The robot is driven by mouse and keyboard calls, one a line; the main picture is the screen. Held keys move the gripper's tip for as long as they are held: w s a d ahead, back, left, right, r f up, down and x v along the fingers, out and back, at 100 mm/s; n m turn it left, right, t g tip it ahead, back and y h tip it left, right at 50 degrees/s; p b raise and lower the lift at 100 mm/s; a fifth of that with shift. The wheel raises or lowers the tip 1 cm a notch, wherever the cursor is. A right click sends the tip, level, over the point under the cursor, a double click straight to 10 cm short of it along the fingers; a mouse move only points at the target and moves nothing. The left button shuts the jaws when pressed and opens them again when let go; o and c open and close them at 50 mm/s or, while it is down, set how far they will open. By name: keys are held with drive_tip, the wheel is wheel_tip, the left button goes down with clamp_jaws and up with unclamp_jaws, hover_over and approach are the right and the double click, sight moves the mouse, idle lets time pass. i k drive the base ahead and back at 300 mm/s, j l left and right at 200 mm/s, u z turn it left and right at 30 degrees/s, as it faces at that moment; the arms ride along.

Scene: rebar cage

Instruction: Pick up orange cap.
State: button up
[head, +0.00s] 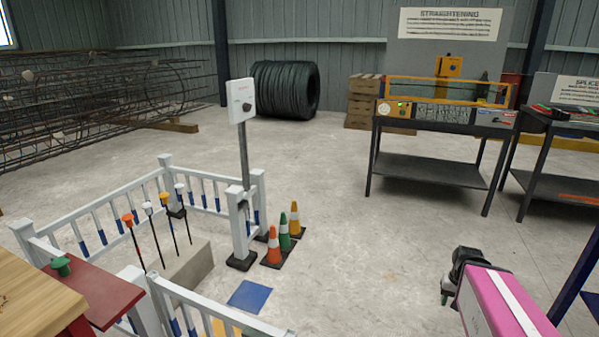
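The orange cap (127,218) sits on top of a thin dark upright rod inside the white-railed pen at the left. Beside it stand similar rods with a white cap (148,207), a yellow cap (165,197) and another white cap (179,187). My gripper (447,293) is at the lower right, small and dark, at the end of my pink arm. It is far to the right of the orange cap and touches nothing that I can see. Its fingers are too small and partly hidden to show whether they are open.
White railings (97,207) with blue-banded balusters surround the rods. A red-topped bench (110,292) with a green cap (61,265) stands at lower left. Traffic cones (284,232) and a post-mounted box (241,100) stand right of the pen. The middle floor is clear; worktables (430,168) stand behind.

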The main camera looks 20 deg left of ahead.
sight(127, 218)
drive_tip(key=i+u, duration=0.35)
drive_tip(key=i, duration=0.4)
drive_tip(key=i+l+u, duration=0.2)
drive_tip(key=i+u, duration=0.15)
drive_tip(key=i, duration=0.45)
